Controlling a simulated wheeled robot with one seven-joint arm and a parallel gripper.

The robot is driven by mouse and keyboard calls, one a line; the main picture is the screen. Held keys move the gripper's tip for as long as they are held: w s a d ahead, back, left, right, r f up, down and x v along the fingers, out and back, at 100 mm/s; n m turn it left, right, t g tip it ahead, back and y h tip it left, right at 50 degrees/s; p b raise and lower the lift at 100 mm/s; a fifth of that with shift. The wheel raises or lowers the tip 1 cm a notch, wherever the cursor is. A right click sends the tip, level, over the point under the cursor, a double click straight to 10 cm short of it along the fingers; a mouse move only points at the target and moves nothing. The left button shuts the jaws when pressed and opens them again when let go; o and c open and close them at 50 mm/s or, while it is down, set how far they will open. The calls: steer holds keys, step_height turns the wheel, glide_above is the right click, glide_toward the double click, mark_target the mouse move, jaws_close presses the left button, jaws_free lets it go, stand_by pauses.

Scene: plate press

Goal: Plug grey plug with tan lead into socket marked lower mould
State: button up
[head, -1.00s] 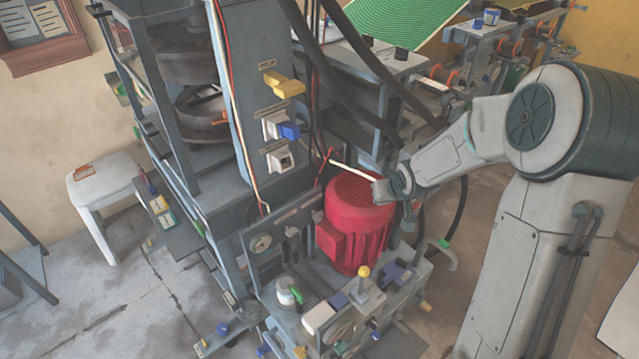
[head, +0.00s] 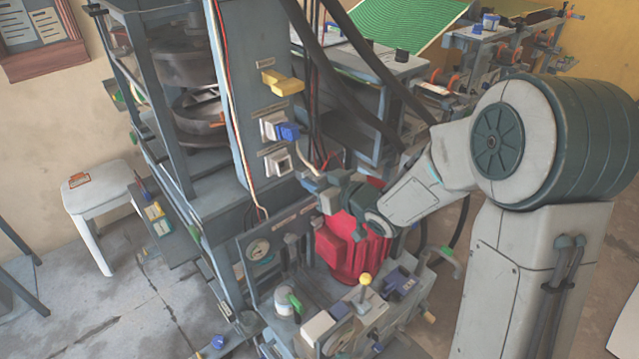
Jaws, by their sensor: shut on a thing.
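My gripper (head: 322,190) is shut just in front of the column, over the red motor's top left. It holds something small and grey, which I take to be the grey plug; the fingers mostly hide it. A short piece of pale tan lead (head: 325,168) shows just behind the fingers. On the column are a yellow plug (head: 283,82) at the top, a white socket (head: 268,124) with a blue plug (head: 289,131) in it, and a lower white socket (head: 277,161) that looks empty. My gripper is below and right of this lower socket, apart from it. The label texts are too small to read.
The red motor (head: 345,255) stands directly under my gripper. Thick black hoses (head: 335,75) run down right of the sockets. A pressure gauge (head: 258,249) and a yellow-knobbed lever (head: 365,280) are lower down. The column face around the lower socket is clear.

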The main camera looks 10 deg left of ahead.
mark_target(295, 171)
steer(key=shift+b+x, duration=0.55)
steer(key=shift+x, duration=2.15)
steer(key=shift+d+f+b, duration=0.1)
steer(key=shift+b, duration=0.3)
steer(key=shift+b+x, duration=0.65)
steer(key=shift+x, duration=1.4)
steer(key=o, duration=1.1)
steer(key=shift+s, duration=0.1)
steer(key=p+v, duration=0.1)
steer(key=v, duration=1.3)
